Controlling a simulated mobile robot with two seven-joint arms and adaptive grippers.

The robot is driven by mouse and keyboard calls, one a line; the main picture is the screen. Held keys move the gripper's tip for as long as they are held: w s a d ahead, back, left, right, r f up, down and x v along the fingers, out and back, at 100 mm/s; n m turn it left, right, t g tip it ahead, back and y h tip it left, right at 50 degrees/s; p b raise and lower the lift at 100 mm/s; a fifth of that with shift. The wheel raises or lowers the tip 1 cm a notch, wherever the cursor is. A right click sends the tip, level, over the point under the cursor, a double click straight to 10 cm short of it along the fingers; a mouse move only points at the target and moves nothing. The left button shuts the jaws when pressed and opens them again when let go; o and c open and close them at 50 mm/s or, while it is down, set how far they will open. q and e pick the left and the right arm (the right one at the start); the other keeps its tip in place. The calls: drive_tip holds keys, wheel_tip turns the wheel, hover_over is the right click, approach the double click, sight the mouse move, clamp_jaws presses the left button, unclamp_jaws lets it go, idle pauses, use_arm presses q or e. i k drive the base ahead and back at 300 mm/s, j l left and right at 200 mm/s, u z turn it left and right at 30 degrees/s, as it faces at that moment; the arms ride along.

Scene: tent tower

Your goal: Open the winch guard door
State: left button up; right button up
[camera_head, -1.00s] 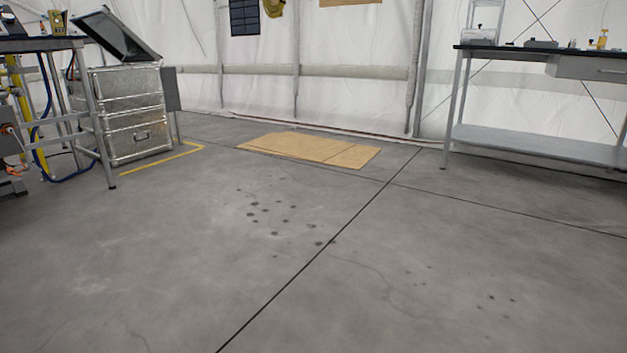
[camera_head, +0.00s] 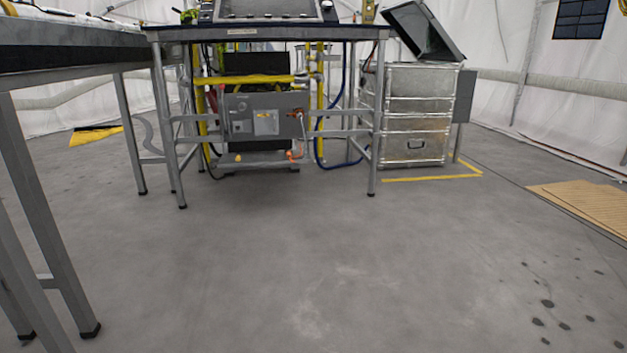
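I cannot pick out the winch guard door for certain. A grey machine (camera_head: 266,122) with a pale plate on its front stands under the dark-topped table (camera_head: 270,32), with yellow pipes (camera_head: 320,110) and a blue hose (camera_head: 319,150) around it. An orange fitting (camera_head: 297,115) shows at its right side. Whether this machine is the winch or has a door is not clear from here. Neither of my grippers is in view.
Metal cases (camera_head: 415,125) are stacked right of the table, inside a yellow floor line (camera_head: 440,177). A long bench (camera_head: 60,58) with metal legs stands close on the left. A tan mat (camera_head: 585,203) lies at right. The middle floor is clear.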

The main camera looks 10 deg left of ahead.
sight(265, 123)
drive_tip(key=i+j, duration=0.2)
drive_tip(key=i, duration=0.55)
drive_tip(key=i+j+u, duration=0.1)
drive_tip(key=i, duration=0.7)
drive_tip(key=i+j, duration=0.25)
drive_tip(key=i, duration=0.5)
